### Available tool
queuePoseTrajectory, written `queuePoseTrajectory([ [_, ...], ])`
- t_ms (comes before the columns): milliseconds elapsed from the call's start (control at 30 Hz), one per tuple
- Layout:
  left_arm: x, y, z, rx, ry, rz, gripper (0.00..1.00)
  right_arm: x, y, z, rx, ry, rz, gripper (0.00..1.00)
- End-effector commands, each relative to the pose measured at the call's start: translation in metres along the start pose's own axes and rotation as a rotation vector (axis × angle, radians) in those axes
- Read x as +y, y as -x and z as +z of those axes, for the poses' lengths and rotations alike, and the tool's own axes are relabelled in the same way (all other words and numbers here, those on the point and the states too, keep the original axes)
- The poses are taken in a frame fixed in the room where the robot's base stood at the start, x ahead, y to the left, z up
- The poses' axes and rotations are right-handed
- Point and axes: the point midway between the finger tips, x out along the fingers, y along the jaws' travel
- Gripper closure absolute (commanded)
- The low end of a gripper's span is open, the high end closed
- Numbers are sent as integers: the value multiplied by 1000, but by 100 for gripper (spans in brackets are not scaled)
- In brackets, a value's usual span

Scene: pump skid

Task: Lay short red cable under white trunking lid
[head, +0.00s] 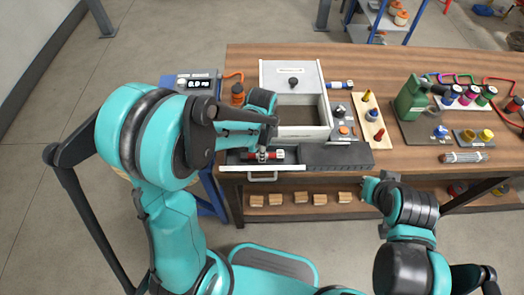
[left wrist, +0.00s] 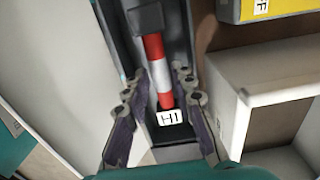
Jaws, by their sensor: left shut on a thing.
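The short red cable (head: 276,155), red with a white band, lies along the dark channel at the bench's front edge. In the left wrist view the cable (left wrist: 154,55) has a dark block at its far end and a white "H1" tag at the near end. My left gripper (head: 262,153) is over it, and its fingers (left wrist: 160,95) are shut on it, one on each side. A dark grey cover (head: 338,156) lies along the right part of the channel. No white lid shows clearly on the channel. My right gripper (head: 376,188) is in front of the bench; its fingers are unclear.
A white box (head: 325,118) stands open behind the channel, its knobbed lid (head: 291,73) at the back. A lower shelf holds wooden blocks (head: 300,198).

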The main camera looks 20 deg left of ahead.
Motion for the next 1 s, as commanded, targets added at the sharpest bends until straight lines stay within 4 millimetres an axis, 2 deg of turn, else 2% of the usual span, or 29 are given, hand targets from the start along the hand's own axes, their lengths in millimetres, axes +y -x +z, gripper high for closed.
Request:
queuePoseTrajectory([
  [500, 0, -17, 0, 0, 0, 0, 100, 0, -12, 9, 0, 0, 0, 100],
  [833, 0, -18, 0, 0, 0, 0, 100, 0, -12, 9, 0, 0, 0, 100],
  [867, 0, -18, 0, 0, 0, 0, 70, 0, -12, 9, 0, 0, 0, 100],
  [900, 0, -18, 0, 0, 0, 0, 59, 0, -12, 9, 0, 0, 0, 100],
  [933, 0, -18, 0, 0, 0, 0, 51, 0, -12, 9, 0, 0, 0, 100],
  [1000, 0, -18, 0, 0, 0, 0, 51, 0, -12, 9, 0, 0, 0, 100],
])
